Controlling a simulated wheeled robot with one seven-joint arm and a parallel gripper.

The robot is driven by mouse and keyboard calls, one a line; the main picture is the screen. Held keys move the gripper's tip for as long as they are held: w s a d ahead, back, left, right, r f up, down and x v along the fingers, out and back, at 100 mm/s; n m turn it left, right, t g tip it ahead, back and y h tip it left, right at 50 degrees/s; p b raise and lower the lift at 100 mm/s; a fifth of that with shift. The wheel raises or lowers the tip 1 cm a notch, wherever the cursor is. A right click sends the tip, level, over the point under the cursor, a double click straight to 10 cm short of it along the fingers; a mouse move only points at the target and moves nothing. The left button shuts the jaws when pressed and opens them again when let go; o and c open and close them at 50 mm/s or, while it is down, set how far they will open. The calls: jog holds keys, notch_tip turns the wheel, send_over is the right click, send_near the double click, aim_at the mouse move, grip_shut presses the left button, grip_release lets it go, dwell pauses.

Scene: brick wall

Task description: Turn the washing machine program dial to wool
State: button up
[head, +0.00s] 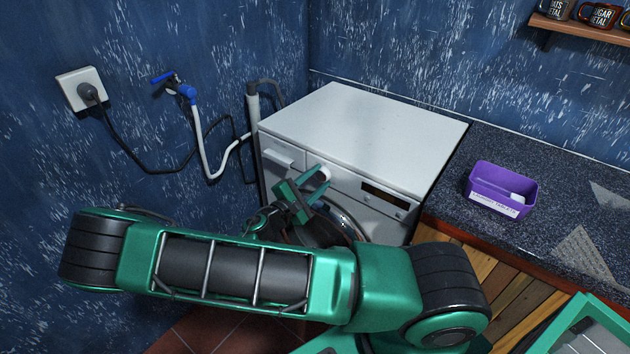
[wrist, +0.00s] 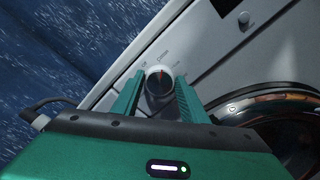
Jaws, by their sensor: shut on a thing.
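The white washing machine (head: 365,128) stands against the blue wall. Its program dial (wrist: 159,78) is a round knob with a red pointer mark, seen in the wrist view between my fingers. Small print rings the dial; I cannot read which program the pointer is at. In the head view the dial (head: 324,173) is partly covered by my gripper. My gripper (head: 306,184) has its two green fingers on either side of the dial, shut on it; it shows in the wrist view too (wrist: 158,92). My arm hides much of the machine's lower front.
The round door (wrist: 285,125) is below the panel. A dark display (head: 384,194) and small buttons are right of the dial. A detergent drawer (head: 278,158) is at the left. A purple box (head: 500,188) stands on the dark counter (head: 455,185). A hose and power cable hang at left.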

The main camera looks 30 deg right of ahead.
jog(key=m, duration=0.6)
jog(key=shift+s+d+f+m, duration=0.1)
jog(key=shift+d+f+m, duration=0.05)
jog(key=shift+m, duration=0.15)
jog(key=m, duration=0.6)
jog(key=shift+f, duration=0.2)
jog(key=m, duration=0.6)
jog(key=shift+f+m, duration=0.15)
jog(key=shift+m, duration=0.25)
jog(key=m, duration=0.5)
jog(key=shift+w+m, duration=0.2)
jog(key=shift+m, duration=0.4)
jog(key=shift+a, duration=0.2)
jog(key=o, duration=0.9)
jog(key=shift+f, duration=0.1)
jog(key=shift+o, duration=0.6)
jog(key=shift+w, duration=0.1)
